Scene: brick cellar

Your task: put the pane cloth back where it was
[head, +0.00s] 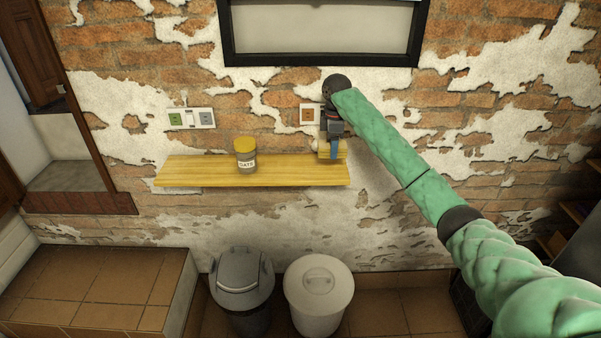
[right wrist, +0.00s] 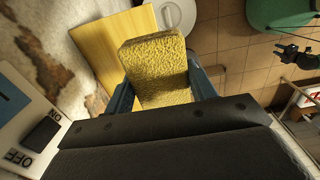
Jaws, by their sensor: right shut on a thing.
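The yellow, rough-textured pane cloth (right wrist: 155,68) is a block-like piece between the blue fingers of my right gripper (right wrist: 163,90) in the right wrist view. In the head view, my right gripper (head: 334,150) points down at the right end of the wooden shelf (head: 215,172). It is shut on the cloth, which shows as a small yellow patch (head: 324,150) beside the fingers. I cannot tell whether the cloth touches the shelf. My left gripper is not in the head view. A small dark part (right wrist: 290,56) in the right wrist view may be it, but its fingers are unclear.
A yellow-lidded oats jar (head: 246,156) stands near the shelf's middle, with bare board on both sides. Wall switches (head: 191,118) and an orange socket plate (head: 309,115) are above. A grey bin (head: 242,280) and a white bin (head: 319,290) stand below. A framed window (head: 320,32) is overhead.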

